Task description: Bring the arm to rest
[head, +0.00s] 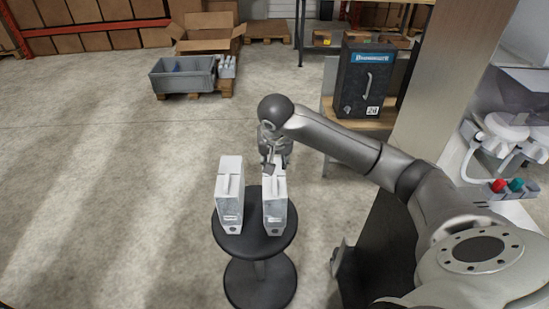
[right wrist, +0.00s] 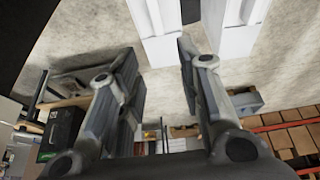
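My right gripper (head: 270,165) is at the top of the right-hand white box file (head: 275,208), which stands upright on a round black stool (head: 254,240). In the right wrist view the two fingers (right wrist: 158,65) are apart, with a clear gap between them. One white box (right wrist: 165,32) shows just beyond the gap, and another white box (right wrist: 245,30) shows to the right, partly behind a finger. Whether a finger touches a box cannot be told. A second white box file (head: 230,195) stands upright on the left of the stool. My left gripper is not in view.
A black cabinet (head: 364,80) with a handle stands on a wooden-topped table behind my right arm. A wood-coloured post (head: 455,70) rises at right. Floor at left is clear.

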